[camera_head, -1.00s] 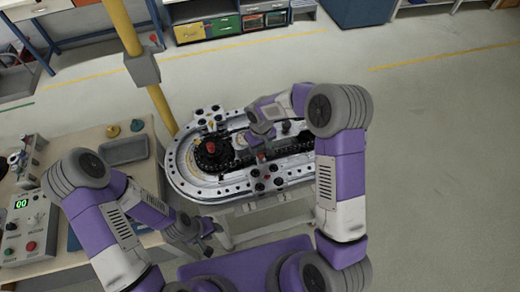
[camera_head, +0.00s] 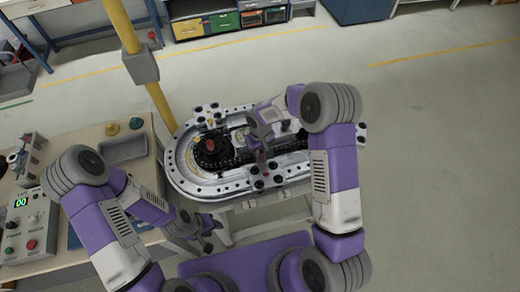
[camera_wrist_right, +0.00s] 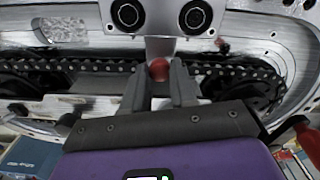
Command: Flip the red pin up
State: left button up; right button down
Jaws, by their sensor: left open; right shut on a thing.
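The ring track (camera_head: 190,183) stands on a small table. My right gripper (camera_head: 262,150) reaches down over its near middle part. In the right wrist view the gripper (camera_wrist_right: 160,88) is shut on the red pin (camera_wrist_right: 159,70), whose round red top shows between the two grey fingertips. The pin's lower part is hidden, and I cannot tell its tilt. A pale bracket stands right behind the pin. My left gripper (camera_head: 208,228) is open and empty, low in front of the track's near left edge.
A black sprocket with a red knob (camera_head: 210,145) sits at the track's left end, with a dark chain (camera_wrist_right: 80,66) running along the track. A bench with a grey tray (camera_head: 123,149) and a control box (camera_head: 27,226) is at left. A yellow post (camera_head: 160,105) stands behind.

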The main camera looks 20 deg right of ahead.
jog(key=shift+r, duration=0.95)
jog(key=c, duration=0.9)
grip_release()
notch_tip(320, 180, up, 8)
jog(key=shift+f, duration=0.2)
